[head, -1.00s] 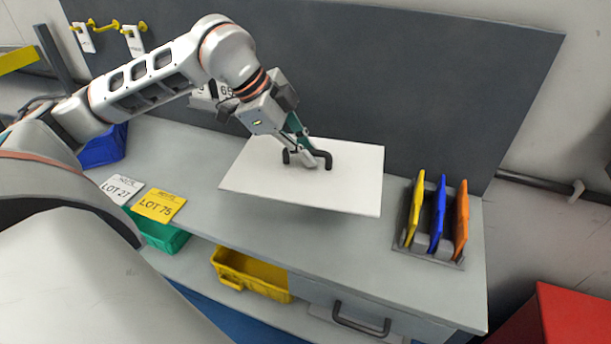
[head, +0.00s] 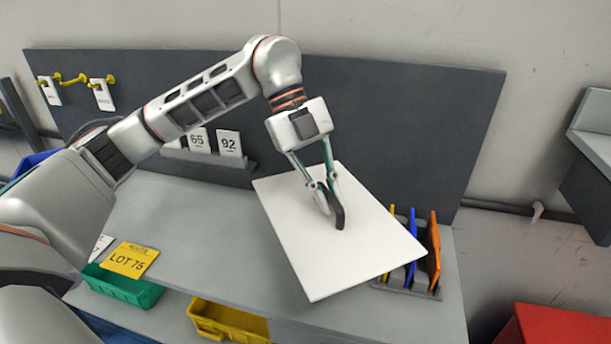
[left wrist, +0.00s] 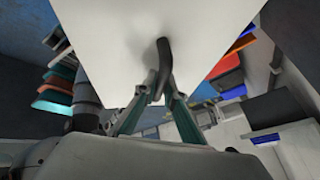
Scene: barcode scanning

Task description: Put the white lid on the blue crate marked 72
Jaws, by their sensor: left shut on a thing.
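The white lid (head: 360,258) is a flat panel with a dark curved handle (head: 339,218). My left gripper (head: 328,208) is shut on that handle and holds the lid above the bench. The lid is turned at an angle in the head view and covers part of the coloured panels' rack. The lid (left wrist: 115,45) and its handle (left wrist: 164,65) also show in the left wrist view, with the handle between the fingers. No blue crate marked 72 can be made out. My right gripper is not in view.
The grey bench (head: 200,235) has free room left of the lid. A rack (head: 425,289) with upright coloured panels stands at its right end. A green bin (head: 120,286) and yellow bin (head: 225,322) sit along the front. Number cards (head: 230,144) stand by the dark back panel (head: 400,130).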

